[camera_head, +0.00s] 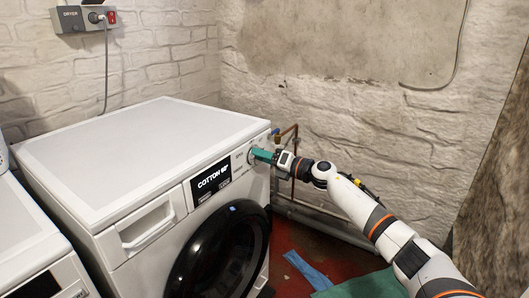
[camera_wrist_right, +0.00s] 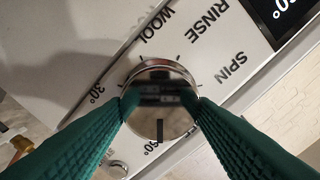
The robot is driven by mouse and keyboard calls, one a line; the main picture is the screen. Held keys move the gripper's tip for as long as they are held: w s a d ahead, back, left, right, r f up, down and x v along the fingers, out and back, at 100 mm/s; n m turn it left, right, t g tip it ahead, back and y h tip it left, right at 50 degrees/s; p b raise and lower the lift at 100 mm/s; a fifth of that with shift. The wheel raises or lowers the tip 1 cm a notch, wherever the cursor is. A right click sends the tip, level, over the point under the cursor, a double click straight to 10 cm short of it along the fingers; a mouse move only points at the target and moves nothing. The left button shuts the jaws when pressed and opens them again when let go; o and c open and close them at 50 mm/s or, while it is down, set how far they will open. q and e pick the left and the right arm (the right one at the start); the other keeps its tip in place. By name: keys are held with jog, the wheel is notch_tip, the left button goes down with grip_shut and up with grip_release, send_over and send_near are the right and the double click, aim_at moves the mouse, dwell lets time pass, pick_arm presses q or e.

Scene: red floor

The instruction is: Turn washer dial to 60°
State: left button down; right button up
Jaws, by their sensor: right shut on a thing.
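The white washer (camera_head: 130,150) stands at the left, with a dark display (camera_head: 212,182) that appears to read COTTON 60°. My right gripper (camera_head: 263,155) is at the right end of its front panel. In the wrist view, the round metal dial (camera_wrist_right: 158,85) sits between the green fingertips, and the gripper (camera_wrist_right: 160,104) is shut on it from both sides. The dial's dark mark points down in the picture, near a partly hidden label ending in 0°. WOOL, RINSE, SPIN and 30° also show around the dial. My left gripper is not in view.
The round black door (camera_head: 225,255) is below the panel. Another white machine (camera_head: 30,245) stands at the left edge. Pipes (camera_head: 320,212) run along the wall behind my right arm. Blue cloth (camera_head: 308,270) and green cloth (camera_head: 365,285) lie on the red floor.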

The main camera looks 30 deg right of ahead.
jog(key=shift+m+p, duration=0.3)
jog(key=shift+m, duration=0.1)
jog(key=shift+d, duration=0.1)
jog(key=o, duration=1)
jog(key=shift+c, duration=0.2)
jog(key=v, duration=1.2)
jog(key=shift+p, duration=0.3)
jog(key=shift+f, duration=0.1)
